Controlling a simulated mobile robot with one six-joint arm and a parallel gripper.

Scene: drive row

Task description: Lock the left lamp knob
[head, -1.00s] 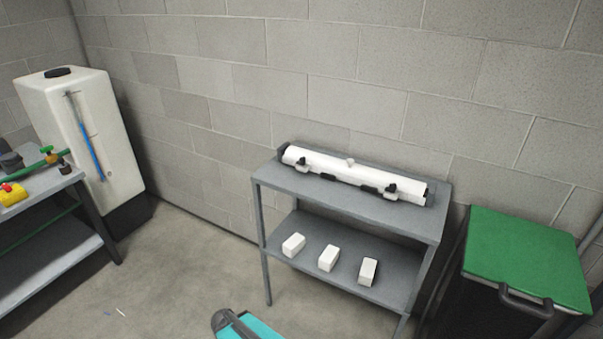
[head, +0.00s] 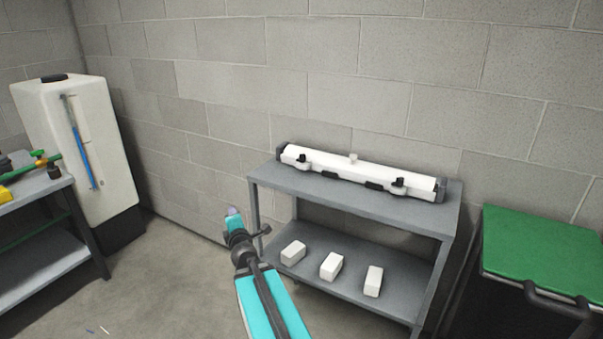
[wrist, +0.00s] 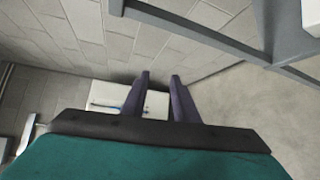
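A long white lamp (head: 350,170) with dark end caps lies on the grey rack's top shelf (head: 350,197). Its left knob (head: 302,158) is small and black, on a white mount near the lamp's left end. A similar right knob (head: 399,183) is near the right end. The knobs' exact setting is too small to tell. My gripper (head: 233,212) is left of the rack, apart from it and lower in the picture than the left knob. In the wrist view its two dark fingers (wrist: 161,76) are apart with nothing between them. The lamp's knobs are not in the wrist view.
Several white blocks, one of them here (head: 331,266), sit on the rack's lower shelf. A green-lidded bin (head: 540,255) stands right of the rack. A white tank (head: 100,150) and a workbench (head: 45,187) are at left.

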